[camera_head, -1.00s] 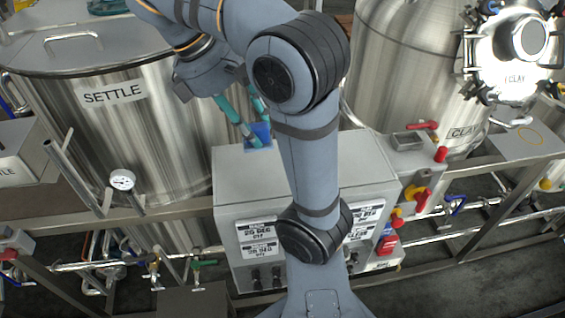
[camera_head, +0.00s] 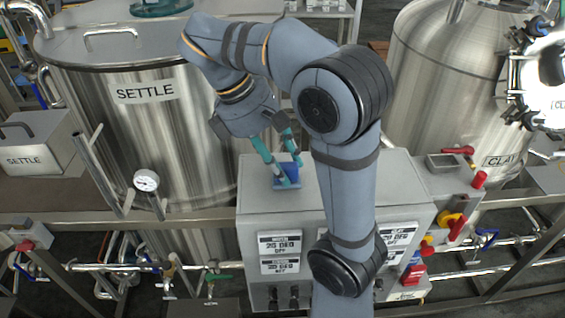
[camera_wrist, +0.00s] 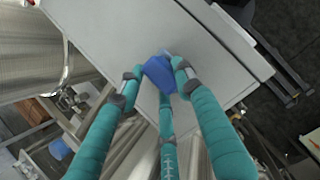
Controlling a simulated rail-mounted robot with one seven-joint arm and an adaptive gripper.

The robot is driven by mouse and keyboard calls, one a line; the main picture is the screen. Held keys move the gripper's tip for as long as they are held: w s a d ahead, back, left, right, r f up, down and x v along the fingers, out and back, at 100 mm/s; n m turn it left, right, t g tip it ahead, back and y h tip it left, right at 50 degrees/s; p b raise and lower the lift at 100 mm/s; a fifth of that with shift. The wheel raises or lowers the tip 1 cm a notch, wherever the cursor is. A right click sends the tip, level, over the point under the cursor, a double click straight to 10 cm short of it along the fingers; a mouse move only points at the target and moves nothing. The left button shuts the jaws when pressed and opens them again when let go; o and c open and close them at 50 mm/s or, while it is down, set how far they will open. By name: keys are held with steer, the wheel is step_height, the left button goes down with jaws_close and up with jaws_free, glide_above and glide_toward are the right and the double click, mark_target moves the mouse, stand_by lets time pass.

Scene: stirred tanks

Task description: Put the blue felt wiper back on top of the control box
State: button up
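The blue felt wiper (camera_head: 289,178) is between the fingertips of my gripper (camera_head: 287,168), over the top of the grey control box (camera_head: 340,190), towards its left side. In the wrist view the wiper (camera_wrist: 158,74) sits between the teal fingers of my gripper (camera_wrist: 157,82), whose tips close against its sides. The pale box top (camera_wrist: 120,30) lies behind it. The wiper is at or just above the box top; I cannot tell whether it touches. My arm hides part of the box's top and front.
The SETTLE tank (camera_head: 125,130) stands close on the left of the box, with a gauge (camera_head: 146,181) in front. The CLAY tank (camera_head: 440,75) is behind on the right. Bare box top surrounds the wiper.

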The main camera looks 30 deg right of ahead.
mark_target(291, 161)
steer(key=o, duration=0.4)
steer(key=shift+o, duration=0.2)
steer(key=shift+r, duration=0.1)
steer(key=p+v, duration=0.7)
steer(key=v, duration=0.5)
steer(key=shift+r, duration=0.1)
steer(key=b+x, duration=0.7)
steer(key=x, duration=0.6)
steer(key=shift+a+b, duration=0.1)
steer(key=shift+b, duration=0.2)
step_height(291, 161, up, 5)
steer(key=p, duration=0.3)
steer(key=shift+w, duration=0.1)
steer(key=shift+a, duration=0.1)
